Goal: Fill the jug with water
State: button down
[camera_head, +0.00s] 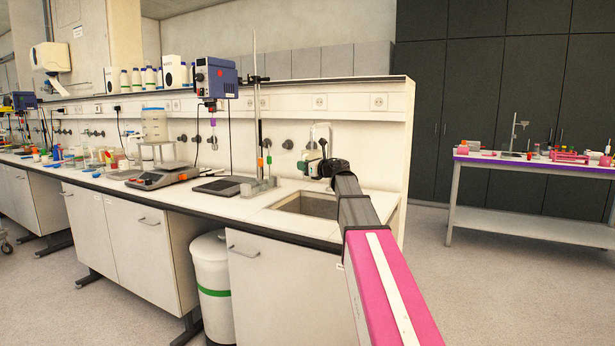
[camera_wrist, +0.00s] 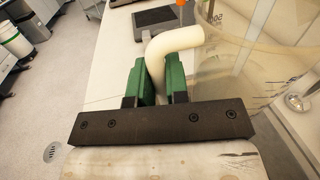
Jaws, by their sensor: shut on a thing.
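My gripper (camera_head: 312,167) is at the sink (camera_head: 312,206), at the right end of the bench. In the wrist view my gripper (camera_wrist: 157,88) has its green fingers shut on the cream handle (camera_wrist: 172,42) of the jug. The jug's clear body (camera_wrist: 235,75), with printed volume marks, extends to the right of the fingers. Its inside looks clear, and I cannot tell whether it holds water. In the head view my arm and gripper hide most of the jug. A pale tap (camera_head: 322,128) arches up behind the gripper.
A dark flat plate (camera_head: 222,186) and a metal stand (camera_head: 257,110) are on the bench left of the sink. A white bin (camera_head: 212,280) stands below. A separate table (camera_head: 540,168) with pink racks is at the right. The floor between is clear.

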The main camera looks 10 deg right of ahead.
jog(key=shift+s, duration=0.1)
dwell(0.4)
jog(key=s+a, duration=0.4)
jog(key=s, duration=0.7)
jog(key=shift+s, duration=0.2)
